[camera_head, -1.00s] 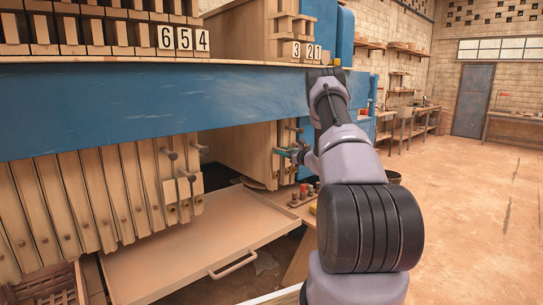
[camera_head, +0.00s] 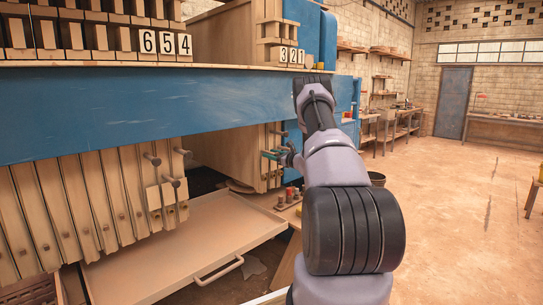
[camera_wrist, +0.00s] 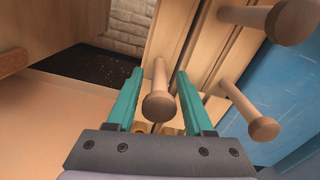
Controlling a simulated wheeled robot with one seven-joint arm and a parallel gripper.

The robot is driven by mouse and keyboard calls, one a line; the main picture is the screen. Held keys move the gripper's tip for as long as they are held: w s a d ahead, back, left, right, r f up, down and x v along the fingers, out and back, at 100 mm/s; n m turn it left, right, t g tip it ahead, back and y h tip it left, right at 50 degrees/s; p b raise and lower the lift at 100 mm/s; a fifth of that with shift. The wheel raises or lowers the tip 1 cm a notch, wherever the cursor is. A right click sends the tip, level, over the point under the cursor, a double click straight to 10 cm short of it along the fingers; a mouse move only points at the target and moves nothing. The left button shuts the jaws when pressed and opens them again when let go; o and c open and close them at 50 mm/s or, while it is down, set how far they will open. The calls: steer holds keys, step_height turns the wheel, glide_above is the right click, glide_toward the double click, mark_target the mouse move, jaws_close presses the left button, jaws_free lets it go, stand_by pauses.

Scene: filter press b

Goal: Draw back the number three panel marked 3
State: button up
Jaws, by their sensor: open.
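The 3 tag (camera_head: 284,55) is the leftmost of the 3, 2, 1 tags on the ledge above the right group of wooden panels (camera_head: 262,160). My gripper (camera_head: 270,155) is at this group, small in the head view. In the wrist view its two teal fingers (camera_wrist: 158,75) are open, one on each side of a round-headed wooden peg (camera_wrist: 158,103). This peg is on the leftmost panel of the group; no number shows on it here. I cannot tell if the fingers touch it. Two more pegs, an upper one (camera_wrist: 290,20) and a lower one (camera_wrist: 262,127), stand to the right.
A blue beam (camera_head: 130,110) runs above the panels. The left group of panels (camera_head: 85,205) has its own pegs, beyond a dark gap. A tray (camera_head: 185,245) with a handle lies below the gap. Open floor (camera_head: 450,210) is at the right.

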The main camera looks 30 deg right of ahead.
steer(key=v, duration=1)
steer(key=shift+s, duration=0.4)
steer(key=shift+d, duration=0.15)
